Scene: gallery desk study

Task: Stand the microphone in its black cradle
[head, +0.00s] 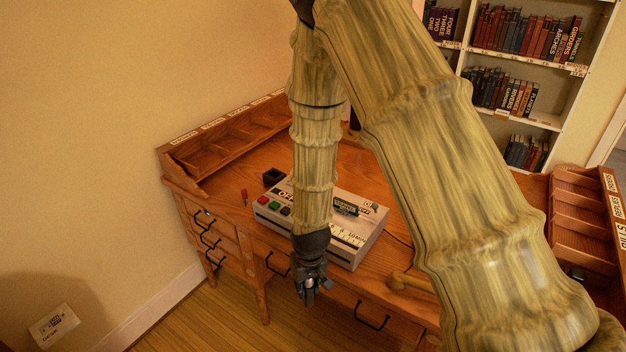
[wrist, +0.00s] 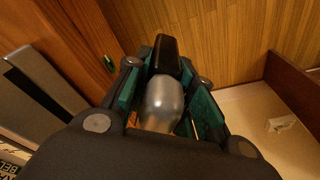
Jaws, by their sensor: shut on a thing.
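The microphone (wrist: 163,104), a silver rounded body with a black end, lies between the teal-padded fingers of my gripper (wrist: 166,88) in the wrist view. My gripper is shut on it. In the head view my gripper (head: 311,292) hangs pointing down in front of the desk's front edge, and the microphone is mostly hidden by the fingers. A small open black box that looks like the cradle (head: 273,178) sits on the desk, behind and left of the grey machine, apart from my gripper. The cradle is not seen in the wrist view.
A grey machine (head: 345,251) with coloured buttons stands mid-desk, between my gripper and the cradle. A small red object (head: 244,197) lies near the cradle. Wooden pigeonholes (head: 229,138) line the desk's back left. A tan handle-like object (head: 408,282) lies at the right front.

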